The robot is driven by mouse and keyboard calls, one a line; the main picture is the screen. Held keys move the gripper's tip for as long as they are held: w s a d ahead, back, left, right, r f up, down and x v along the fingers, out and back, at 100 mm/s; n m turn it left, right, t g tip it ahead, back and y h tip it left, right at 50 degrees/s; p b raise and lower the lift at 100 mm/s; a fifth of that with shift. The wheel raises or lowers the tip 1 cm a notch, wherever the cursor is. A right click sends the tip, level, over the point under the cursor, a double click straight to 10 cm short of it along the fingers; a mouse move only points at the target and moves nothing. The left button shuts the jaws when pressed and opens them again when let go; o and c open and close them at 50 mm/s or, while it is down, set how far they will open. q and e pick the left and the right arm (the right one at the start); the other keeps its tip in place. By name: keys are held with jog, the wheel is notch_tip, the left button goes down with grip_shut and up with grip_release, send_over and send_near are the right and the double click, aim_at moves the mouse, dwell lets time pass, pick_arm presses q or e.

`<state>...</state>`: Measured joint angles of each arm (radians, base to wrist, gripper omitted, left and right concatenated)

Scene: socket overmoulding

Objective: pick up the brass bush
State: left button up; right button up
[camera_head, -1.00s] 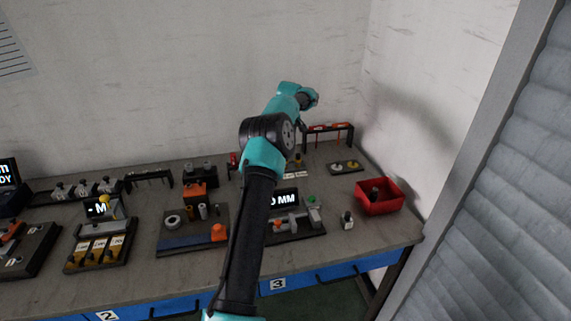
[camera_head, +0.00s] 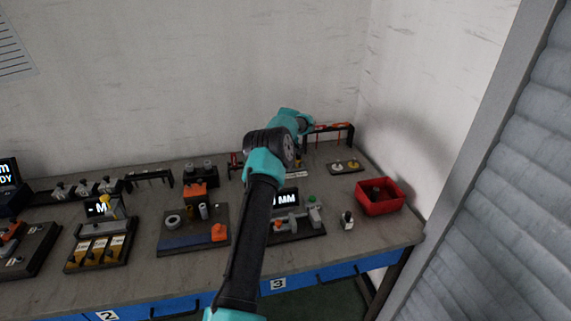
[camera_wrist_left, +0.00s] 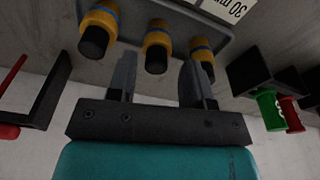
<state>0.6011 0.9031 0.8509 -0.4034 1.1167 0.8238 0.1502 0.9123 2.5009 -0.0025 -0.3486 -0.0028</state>
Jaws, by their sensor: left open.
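Three brass-coloured cylinders with blue bands and dark ends stand in a row on a grey holder (camera_wrist_left: 220,35) in the left wrist view: one at left (camera_wrist_left: 99,27), a middle one (camera_wrist_left: 156,47) and one at right (camera_wrist_left: 202,52). I cannot tell for certain which is the brass bush. My left gripper (camera_wrist_left: 158,60) is open and empty, its fingers pointing toward the row, with the middle cylinder seen between them. In the head view my left arm reaches to the back of the bench and largely hides the gripper and this holder. My right gripper is not in view.
A black rack (camera_head: 331,131) with red parts stands at the back right, near the gripper. A small dark tray (camera_head: 334,171) with yellow parts and a red bin (camera_head: 364,208) are to the right. Fixtures (camera_head: 170,245) fill the bench on the left.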

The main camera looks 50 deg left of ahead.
pick_arm(q)
jog(key=shift+w+a+f, duration=0.15)
jog(key=shift+f, duration=1.15)
jog(key=shift+w+a+f, duration=0.1)
jog(key=shift+f, duration=1.15)
jog(key=shift+c, duration=0.3)
jog(key=c, duration=0.5)
jog(key=shift+r, duration=0.1)
